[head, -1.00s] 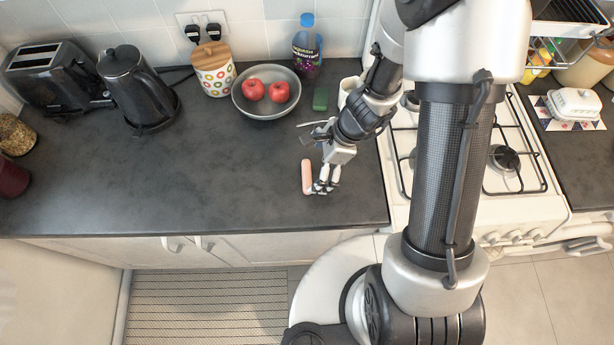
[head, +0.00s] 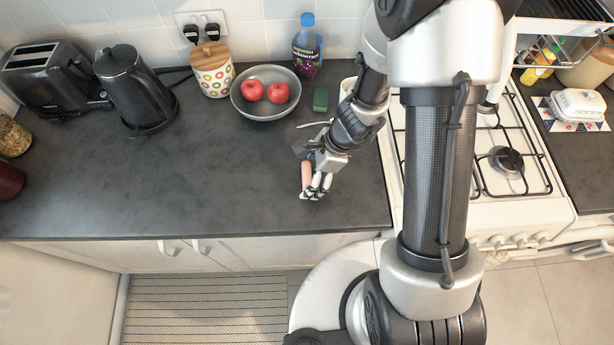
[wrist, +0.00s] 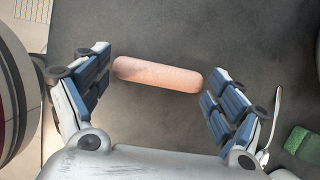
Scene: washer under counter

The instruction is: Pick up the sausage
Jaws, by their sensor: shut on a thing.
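The sausage (head: 306,176) is a pink-tan rod near the front right part of the dark worktop (head: 150,190), partly hidden by my fingers in the head view. In the wrist view the sausage (wrist: 158,74) lies crosswise between my two blue-padded fingers, one at each end. My gripper (head: 312,193) points down at it and is shut on it, pressing it end to end. I cannot tell whether the sausage is clear of the worktop.
A grey bowl (head: 266,112) with two red apples stands behind, with a green sponge (head: 321,100) beside it. A spoon (wrist: 272,125) lies near the gripper. The hob (head: 510,160) is to the right. The worktop left of the gripper is clear.

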